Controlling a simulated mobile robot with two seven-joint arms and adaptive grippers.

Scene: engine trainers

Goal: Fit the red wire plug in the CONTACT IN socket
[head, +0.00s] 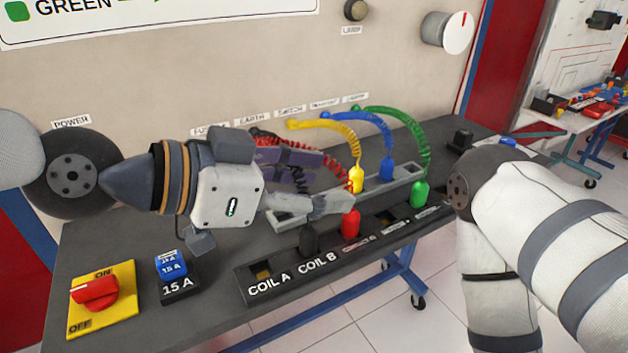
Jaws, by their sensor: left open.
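The red plug (350,222) stands upright in the front socket strip (285,278), at the third position from the left, right of a black plug (308,240). A red coiled wire (336,178) runs to it from the back panel, partly behind my gripper. The label below the red plug is too small to read, and I cannot tell whether the plug is fully seated. My left gripper (336,187) is open above and just left of the red plug; its near fingertip overlaps the plug's top in the picture. My right gripper is out of view.
A yellow plug (356,180) and a blue plug (387,168) stand in the rear strip (404,176); a green plug (420,194) stands at the front strip's right. The red power switch (95,293) and 15 A block (178,285) sit at the left. My right arm covers the table's right end.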

